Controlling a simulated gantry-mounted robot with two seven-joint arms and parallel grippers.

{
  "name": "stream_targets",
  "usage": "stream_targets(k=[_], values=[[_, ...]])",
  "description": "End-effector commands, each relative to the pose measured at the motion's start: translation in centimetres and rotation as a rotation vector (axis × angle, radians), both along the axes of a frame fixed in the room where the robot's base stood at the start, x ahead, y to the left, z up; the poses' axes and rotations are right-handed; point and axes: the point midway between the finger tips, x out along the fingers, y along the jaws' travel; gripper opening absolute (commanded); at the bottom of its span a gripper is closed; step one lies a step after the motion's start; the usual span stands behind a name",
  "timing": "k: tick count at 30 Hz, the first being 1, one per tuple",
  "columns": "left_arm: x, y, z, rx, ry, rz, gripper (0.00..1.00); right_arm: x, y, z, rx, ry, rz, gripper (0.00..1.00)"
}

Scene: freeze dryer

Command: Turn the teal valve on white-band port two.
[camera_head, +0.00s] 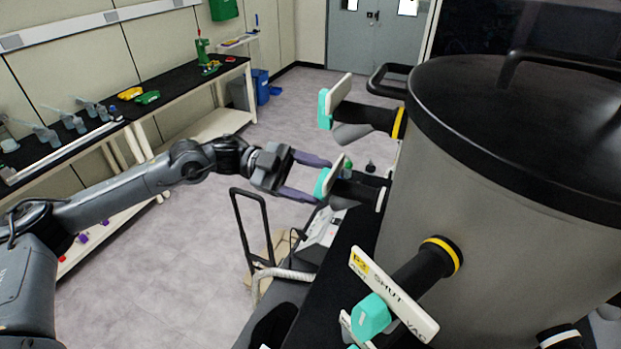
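A teal valve (321,184) with a white plate (334,174) sits on a black port stub (357,193) with a white band (381,199), on the left side of the grey drum. Its port number cannot be read. My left gripper (319,181) is at this valve, its two purple-grey fingers spread, one above and one below the teal part. The fingers look open; whether they touch the valve is unclear. My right gripper is not in view. Another white-banded port (560,338) shows at the bottom right edge, its valve hidden or out of frame.
Yellow-banded ports with teal valves stand behind (324,108) and in front (371,316); the front plate reads SHUT and VAC. The drum (430,190) has a black lid. A cart handle (250,225) rises below my gripper. Lab benches (195,87) line the left wall.

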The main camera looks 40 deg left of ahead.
Motion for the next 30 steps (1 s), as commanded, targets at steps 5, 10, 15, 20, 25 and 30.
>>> stream_targets(k=[5, 10, 15, 20, 25, 30], values=[[0.0, 0.0, 0.0, 0.0, -0.001, 0.0, 0.34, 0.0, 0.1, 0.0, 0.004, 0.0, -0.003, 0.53], [0.0, 0.0, -0.1, 0.006, -0.019, 0.0, 0.34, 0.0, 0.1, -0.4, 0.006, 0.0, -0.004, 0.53], [0.0, 0.0, -0.4, 0.025, -0.078, 0.0, 0.34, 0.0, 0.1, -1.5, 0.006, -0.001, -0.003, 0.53], [0.0, 0.0, -0.6, 0.057, -0.18, 0.0, 0.34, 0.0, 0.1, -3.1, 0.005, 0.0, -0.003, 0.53], [-0.1, 0.0, -0.7, 0.103, -0.324, 0.0, 0.34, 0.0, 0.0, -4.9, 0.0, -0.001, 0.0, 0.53], [0.0, 0.0, -0.6, 0.154, -0.478, 0.001, 0.34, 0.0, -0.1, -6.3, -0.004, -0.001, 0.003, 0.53]])
